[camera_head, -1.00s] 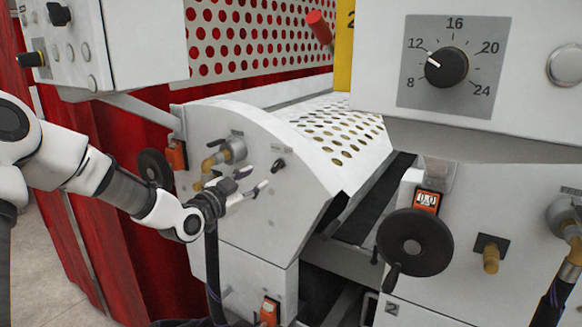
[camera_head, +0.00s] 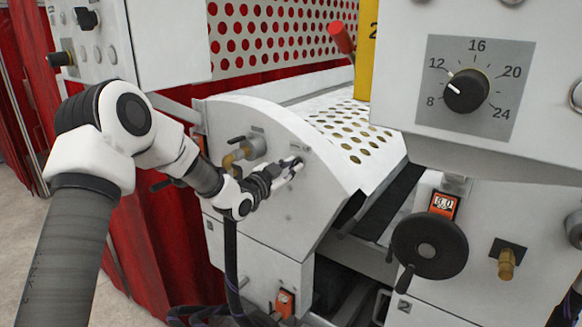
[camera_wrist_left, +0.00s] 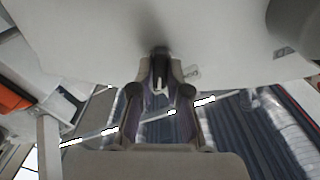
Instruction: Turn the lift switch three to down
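The lift switch is a small black knob with a white mark, seen in the left wrist view (camera_wrist_left: 160,72) on a white panel with a small label beside it. In the head view the fingers mostly cover it on the curved white side panel (camera_head: 275,215). My left gripper (camera_head: 291,168) reaches this panel. In the left wrist view its fingers (camera_wrist_left: 161,78) lie on both sides of the knob, close together, and look shut on it. The exact contact is hard to see. My right gripper is not in view.
A brass fitting (camera_head: 243,150) sits just left of the gripper. A black handwheel (camera_head: 430,246) and a large dial (camera_head: 466,91) are on the panels to the right. A dark hose (camera_head: 231,270) hangs below the left wrist.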

